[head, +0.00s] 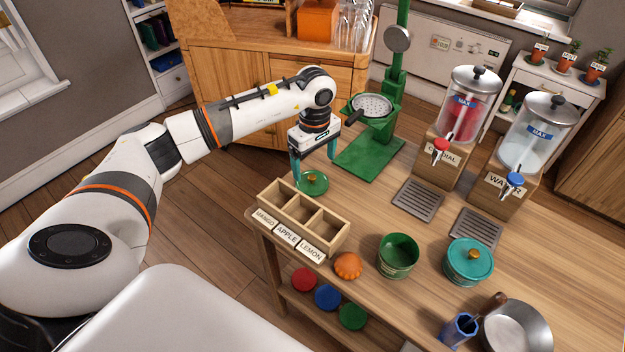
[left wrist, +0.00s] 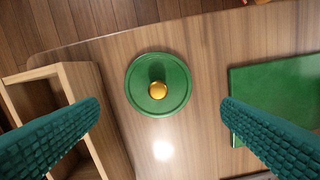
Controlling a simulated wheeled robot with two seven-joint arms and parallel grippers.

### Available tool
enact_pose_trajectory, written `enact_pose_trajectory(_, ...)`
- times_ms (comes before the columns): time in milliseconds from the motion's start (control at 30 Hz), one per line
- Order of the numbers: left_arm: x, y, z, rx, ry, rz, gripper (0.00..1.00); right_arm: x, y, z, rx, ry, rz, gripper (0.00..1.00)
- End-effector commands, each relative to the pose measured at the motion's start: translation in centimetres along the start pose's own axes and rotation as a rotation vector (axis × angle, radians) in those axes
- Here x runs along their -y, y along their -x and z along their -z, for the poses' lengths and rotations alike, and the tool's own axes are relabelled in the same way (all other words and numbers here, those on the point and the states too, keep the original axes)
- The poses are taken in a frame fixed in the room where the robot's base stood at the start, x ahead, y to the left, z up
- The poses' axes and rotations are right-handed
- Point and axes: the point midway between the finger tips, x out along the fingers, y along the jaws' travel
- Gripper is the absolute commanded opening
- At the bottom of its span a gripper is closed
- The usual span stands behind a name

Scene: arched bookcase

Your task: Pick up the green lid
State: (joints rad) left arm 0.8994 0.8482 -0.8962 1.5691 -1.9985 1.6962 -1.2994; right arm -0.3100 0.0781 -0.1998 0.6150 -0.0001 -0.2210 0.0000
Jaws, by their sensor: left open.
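The green lid (head: 312,184) is a round disc with a gold knob. It lies flat on the wooden table between the labelled wooden box and the green press base. In the left wrist view the lid (left wrist: 158,84) shows whole, between and beyond my two teal fingers. My left gripper (head: 314,172) is open above the lid, fingers pointing down and apart from it, with nothing between them. In the left wrist view the left gripper (left wrist: 160,115) has its fingers wide on either side of the knob. My right gripper is not in view.
The three-compartment box (head: 335,234) stands close to the lid, near the table edge. The green press (head: 370,158) stands behind on the other side.

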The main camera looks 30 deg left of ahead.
Motion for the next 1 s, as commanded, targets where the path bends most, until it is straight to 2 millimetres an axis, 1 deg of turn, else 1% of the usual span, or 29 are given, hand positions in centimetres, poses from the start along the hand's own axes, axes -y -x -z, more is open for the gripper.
enact_pose_trajectory(167, -0.1, -1.2, -0.1, -0.001, 0.001, -0.002, 0.88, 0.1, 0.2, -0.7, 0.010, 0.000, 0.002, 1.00)
enact_pose_trajectory(300, -0.3, -3.2, -0.6, -0.002, 0.002, -0.003, 0.88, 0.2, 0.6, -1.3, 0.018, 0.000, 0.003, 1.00)
enact_pose_trajectory(400, -0.3, -4.7, -0.7, -0.002, 0.000, -0.001, 0.88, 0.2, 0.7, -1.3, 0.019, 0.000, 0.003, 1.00)
enact_pose_trajectory(500, -0.3, -5.5, -0.7, -0.001, 0.000, -0.001, 0.88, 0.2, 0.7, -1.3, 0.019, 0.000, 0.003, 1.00)
enact_pose_trajectory(767, -0.3, -5.8, -0.7, 0.000, 0.000, 0.001, 0.88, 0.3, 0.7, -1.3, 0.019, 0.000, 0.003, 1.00)
enact_pose_trajectory(800, -0.3, -5.8, -0.7, 0.000, 0.000, 0.001, 0.81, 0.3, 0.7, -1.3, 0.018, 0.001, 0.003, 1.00)
enact_pose_trajectory(967, -0.3, -5.8, -0.7, 0.000, 0.000, 0.001, 0.55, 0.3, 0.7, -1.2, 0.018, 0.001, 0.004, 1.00)
enact_pose_trajectory(1000, -0.3, -5.8, -0.7, 0.000, 0.000, 0.001, 0.55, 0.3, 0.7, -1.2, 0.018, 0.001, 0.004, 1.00)
